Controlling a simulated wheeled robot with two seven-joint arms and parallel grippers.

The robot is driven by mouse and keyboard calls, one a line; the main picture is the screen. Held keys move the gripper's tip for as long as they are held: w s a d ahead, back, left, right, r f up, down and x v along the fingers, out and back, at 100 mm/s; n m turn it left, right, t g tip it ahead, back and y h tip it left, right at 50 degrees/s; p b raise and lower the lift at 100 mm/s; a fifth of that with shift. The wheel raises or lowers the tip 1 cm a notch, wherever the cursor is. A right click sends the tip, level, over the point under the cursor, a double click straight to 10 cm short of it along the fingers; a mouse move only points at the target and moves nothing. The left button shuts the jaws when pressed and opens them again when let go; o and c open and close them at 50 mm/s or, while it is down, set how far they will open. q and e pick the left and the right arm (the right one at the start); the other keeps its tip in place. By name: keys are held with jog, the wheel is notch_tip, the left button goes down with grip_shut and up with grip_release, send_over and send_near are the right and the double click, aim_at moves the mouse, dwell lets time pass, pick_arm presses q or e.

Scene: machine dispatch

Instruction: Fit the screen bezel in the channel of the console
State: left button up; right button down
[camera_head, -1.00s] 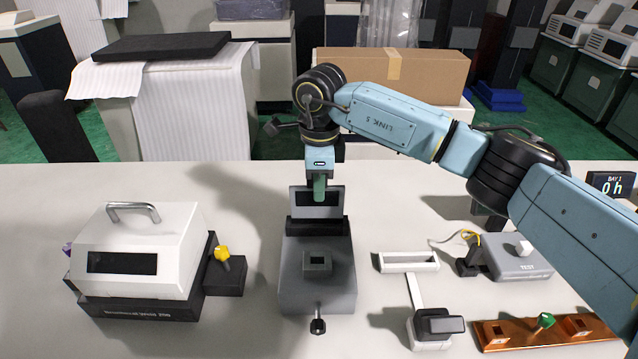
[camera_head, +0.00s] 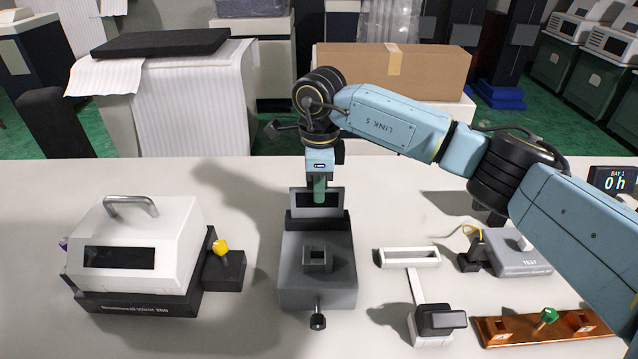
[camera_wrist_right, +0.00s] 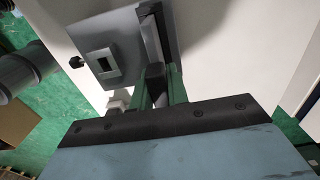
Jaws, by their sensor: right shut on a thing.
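The console (camera_head: 318,287) is a grey block on the table with a square socket on its top and a black channel piece (camera_head: 318,223) at its far end. The screen bezel (camera_head: 340,203) is a grey frame with a dark opening, standing upright at the channel. My right gripper (camera_head: 319,190) points down, shut on the bezel's top middle. The bezel's lower edge meets the black piece; I cannot tell how deep it sits. The right wrist view shows the green fingers (camera_wrist_right: 158,88) and the console (camera_wrist_right: 112,42). My left gripper is not in view.
A white machine with a handle (camera_head: 145,245) stands left. Right of the console are a white frame on a stand (camera_head: 410,257), a grey TEST box (camera_head: 518,254) and a copper-coloured bar (camera_head: 525,331). A knob (camera_head: 318,320) sticks out at the console's front.

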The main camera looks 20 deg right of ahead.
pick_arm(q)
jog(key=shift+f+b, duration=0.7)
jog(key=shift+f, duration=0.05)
pick_arm(e)
jog(key=shift+f, duration=1.1)
jog(key=c, duration=1.3)
grip_release()
jog(key=shift+r, duration=0.4)
notch_tip(320, 180, up, 6)
jog(key=shift+f, duration=0.1)
notch_tip(320, 180, up, 6)
jog(key=shift+f, duration=0.1)
jog(key=shift+r, duration=0.55)
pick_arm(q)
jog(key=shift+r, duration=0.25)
pick_arm(e)
jog(key=shift+d, duration=0.1)
